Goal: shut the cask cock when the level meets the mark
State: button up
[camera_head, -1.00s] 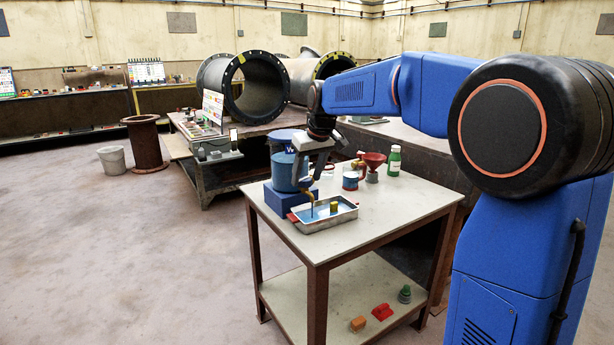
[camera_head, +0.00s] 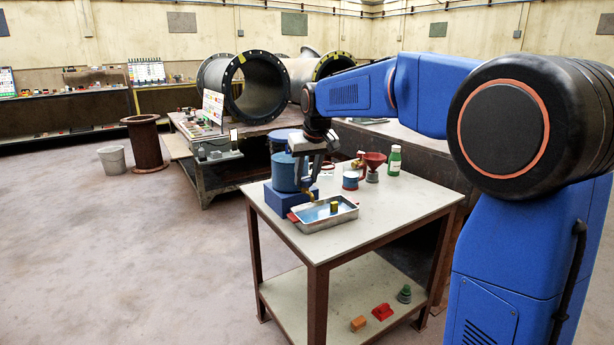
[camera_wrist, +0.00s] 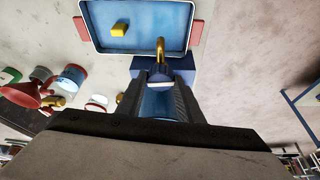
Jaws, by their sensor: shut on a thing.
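A blue cask (camera_head: 284,172) stands on a blue block (camera_head: 284,200) at the table's left side. Its brass cock (camera_head: 311,194) points over a metal tray (camera_head: 328,225) with red handles, holding blue liquid (camera_head: 318,212). A yellow block (camera_head: 334,206) sits in the liquid. My gripper (camera_head: 311,172) reaches down beside the cask. In the wrist view my gripper (camera_wrist: 161,90) is shut on the cock's blue handle (camera_wrist: 160,78), and the brass spout (camera_wrist: 160,48) reaches over the tray's edge. No stream shows below the spout. I cannot make out the level mark.
Right of the cask stand a blue-and-white mug (camera_head: 350,181), a red funnel (camera_head: 374,163) and a green bottle (camera_head: 394,160). Small coloured items lie on the lower shelf (camera_head: 345,300). The table's front right is clear. A bench with large pipes stands behind.

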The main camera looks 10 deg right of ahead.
jog(key=shift+m, duration=0.6)
jog(key=o, duration=1.1)
jog(key=shift+c, duration=0.2)
jog(key=shift+r, duration=0.1)
jog(key=a+v, duration=0.1)
jog(key=v, duration=1.6)
jog(key=shift+s+d, duration=0.15)
jog(key=shift+r, duration=0.1)
